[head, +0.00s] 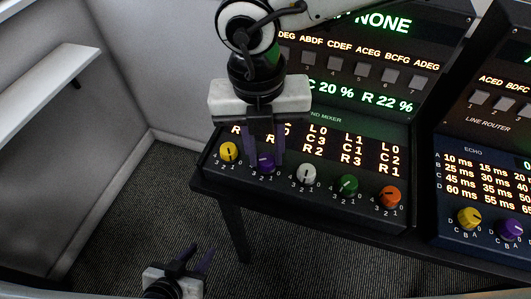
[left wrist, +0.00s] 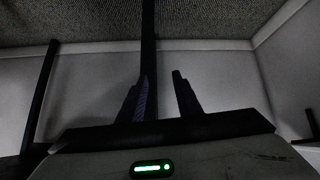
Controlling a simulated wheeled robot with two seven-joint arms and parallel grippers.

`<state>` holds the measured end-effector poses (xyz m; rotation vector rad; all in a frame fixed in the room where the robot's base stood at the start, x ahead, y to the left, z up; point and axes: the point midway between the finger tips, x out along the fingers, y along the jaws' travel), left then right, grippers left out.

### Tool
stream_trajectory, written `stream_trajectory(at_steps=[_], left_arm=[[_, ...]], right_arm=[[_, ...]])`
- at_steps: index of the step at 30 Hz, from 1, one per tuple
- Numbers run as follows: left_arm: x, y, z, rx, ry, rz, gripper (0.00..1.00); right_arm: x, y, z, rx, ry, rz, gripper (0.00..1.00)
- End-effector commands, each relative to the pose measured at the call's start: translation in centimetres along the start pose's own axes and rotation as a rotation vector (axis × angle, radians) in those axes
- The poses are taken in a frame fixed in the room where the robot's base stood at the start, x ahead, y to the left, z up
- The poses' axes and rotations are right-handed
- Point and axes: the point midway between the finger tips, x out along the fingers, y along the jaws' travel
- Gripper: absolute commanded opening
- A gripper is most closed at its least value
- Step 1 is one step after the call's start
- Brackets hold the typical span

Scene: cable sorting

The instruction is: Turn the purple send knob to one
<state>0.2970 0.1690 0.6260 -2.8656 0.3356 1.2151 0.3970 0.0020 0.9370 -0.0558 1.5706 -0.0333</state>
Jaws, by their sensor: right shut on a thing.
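The purple send knob (head: 266,161) is second from the left in the row of knobs on the send mixer panel (head: 330,191). My right gripper (head: 266,163) comes down from above, with its fingers on either side of the purple knob and shut on it. The fingers partly hide the knob and its scale, so I cannot read its pointer. My left gripper (head: 199,250) is low in the head view, over the floor and away from the panel. In the left wrist view its fingers (left wrist: 160,76) stand apart with nothing between them.
A yellow knob (head: 228,152) is close left of my right gripper, and a white knob (head: 306,173) close right. Green (head: 347,185) and orange (head: 390,197) knobs follow. An echo panel (head: 485,190) stands at the right. A white shelf (head: 45,85) is on the left wall.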

Motion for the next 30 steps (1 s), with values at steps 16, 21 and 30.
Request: stream_trajectory(at_steps=[16,21,30], left_arm=[[3.3,1.1,1.7,0.021,0.015,0.023,0.31],[4.0,1.3,2.1,0.024,0.014,0.026,0.31],[5.0,1.4,3.0,0.013,0.022,0.032,0.31]], right_arm=[[0.4,0.1,-0.1,-0.514,-0.029,0.001,0.02],[0.4,0.1,-0.1,-0.675,-0.038,0.001,0.02],[0.3,0.1,-0.2,-0.960,-0.056,0.000,0.02]])
